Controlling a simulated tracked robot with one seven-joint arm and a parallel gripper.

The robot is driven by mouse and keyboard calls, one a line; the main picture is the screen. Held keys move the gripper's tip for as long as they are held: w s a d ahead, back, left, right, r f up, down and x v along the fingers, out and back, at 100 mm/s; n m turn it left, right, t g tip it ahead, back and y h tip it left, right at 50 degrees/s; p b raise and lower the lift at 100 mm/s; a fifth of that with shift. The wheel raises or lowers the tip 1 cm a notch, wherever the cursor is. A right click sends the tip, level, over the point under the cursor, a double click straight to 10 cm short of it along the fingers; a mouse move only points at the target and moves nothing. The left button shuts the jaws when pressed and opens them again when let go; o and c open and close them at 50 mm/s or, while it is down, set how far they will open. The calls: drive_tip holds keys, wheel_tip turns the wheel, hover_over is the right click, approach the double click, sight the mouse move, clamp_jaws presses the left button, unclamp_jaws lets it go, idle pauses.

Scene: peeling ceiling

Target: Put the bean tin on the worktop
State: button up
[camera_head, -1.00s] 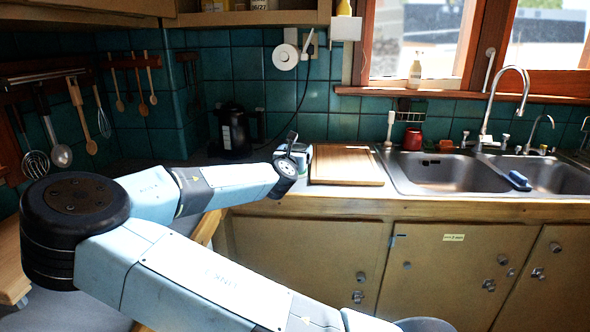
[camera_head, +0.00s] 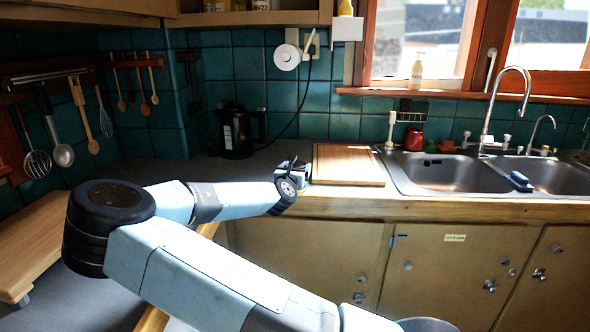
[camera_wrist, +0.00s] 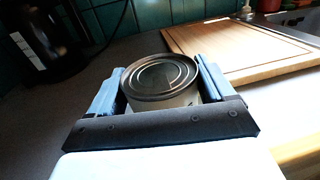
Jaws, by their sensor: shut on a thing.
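The bean tin (camera_wrist: 162,76) is upright between the two fingers of my gripper (camera_wrist: 160,88) in the wrist view, its ringed metal lid facing up and part of its pale side showing. My gripper is shut on it. In the head view my gripper (camera_head: 296,170) is at the worktop (camera_head: 240,172), just left of the wooden board, and my arm hides most of the tin. The worktop (camera_wrist: 70,115) spreads around the tin in the wrist view. The tin's base is hidden, so I cannot tell whether it touches the worktop.
A wooden chopping board (camera_head: 347,165) lies close to the right of my gripper. A black kettle (camera_head: 236,132) stands behind to the left, with bare worktop between. The double sink (camera_head: 440,172) is farther right. Tiled wall (camera_head: 280,95) closes off the back.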

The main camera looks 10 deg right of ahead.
drive_tip(key=o, duration=1.2)
drive_tip(key=shift+c, duration=0.2)
drive_tip(key=shift+s, duration=0.1)
drive_tip(key=v, duration=1.2)
